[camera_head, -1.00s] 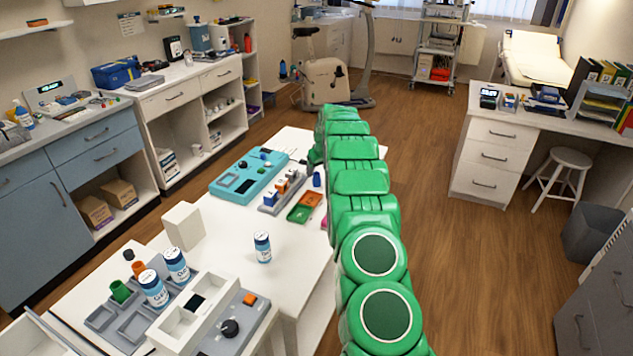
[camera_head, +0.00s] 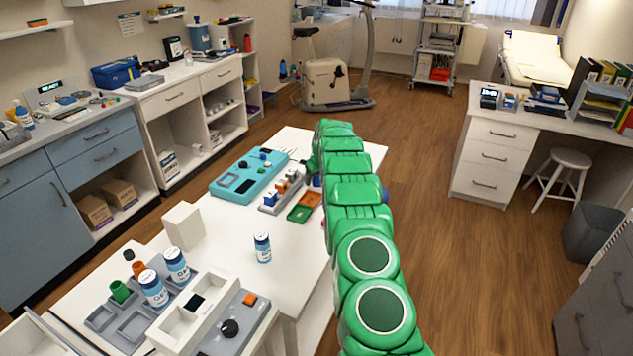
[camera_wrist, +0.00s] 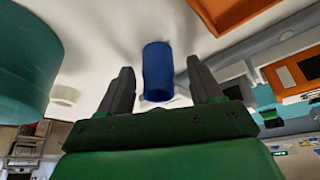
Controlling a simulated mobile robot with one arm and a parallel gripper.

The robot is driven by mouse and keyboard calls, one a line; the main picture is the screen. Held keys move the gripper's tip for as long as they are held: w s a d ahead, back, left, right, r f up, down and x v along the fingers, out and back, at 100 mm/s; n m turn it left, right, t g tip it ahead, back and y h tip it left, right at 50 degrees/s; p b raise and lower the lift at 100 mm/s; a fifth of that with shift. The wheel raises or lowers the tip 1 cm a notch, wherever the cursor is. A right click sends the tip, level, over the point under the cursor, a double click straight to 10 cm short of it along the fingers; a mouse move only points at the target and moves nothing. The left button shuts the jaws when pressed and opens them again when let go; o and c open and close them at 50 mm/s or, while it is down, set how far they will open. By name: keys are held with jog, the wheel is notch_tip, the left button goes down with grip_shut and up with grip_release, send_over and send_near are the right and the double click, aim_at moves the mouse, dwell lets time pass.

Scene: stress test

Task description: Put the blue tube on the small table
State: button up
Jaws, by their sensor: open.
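The blue tube (camera_wrist: 157,72) shows in the wrist view between the two dark fingers of my gripper (camera_wrist: 160,64). A gap shows on each side of the tube, and the fingers are open and not closed on it. In the head view, a small part of the tube (camera_head: 316,181) shows beside my green arm, on the white table (camera_head: 222,232). My gripper itself is mostly hidden by the arm there. I cannot tell which surface is the small table.
A green and orange tray (camera_head: 299,214), a grey block holder (camera_head: 270,208) and a teal device (camera_head: 229,184) lie close by. A white-and-blue bottle (camera_head: 262,248) stands nearer on the table. Wooden floor (camera_head: 440,260) is clear to the right.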

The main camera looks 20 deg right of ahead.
aim_at(316, 185)
grip_shut()
jog(key=shift+r, duration=1.6)
jog(key=shift+s+a+r, duration=0.1)
jog(key=shift+s+r, duration=0.3)
jog(key=shift+r, duration=0.15)
jog(key=shift+s+a+r, duration=1.5)
jog(key=shift+s+r, duration=2.8)
jog(key=shift+s, duration=2.1)
jog(key=s+a+r+m, duration=0.1)
jog(key=s+a, duration=0.4)
jog(key=a, duration=0.4)
jog(key=s+a+r+m, duration=0.1)
jog(key=s+a, duration=0.4)
jog(key=a, duration=0.5)
jog(key=shift+a+r+h, duration=0.2)
jog(key=shift+a+h, duration=0.1)
jog(key=shift+h, duration=0.1)
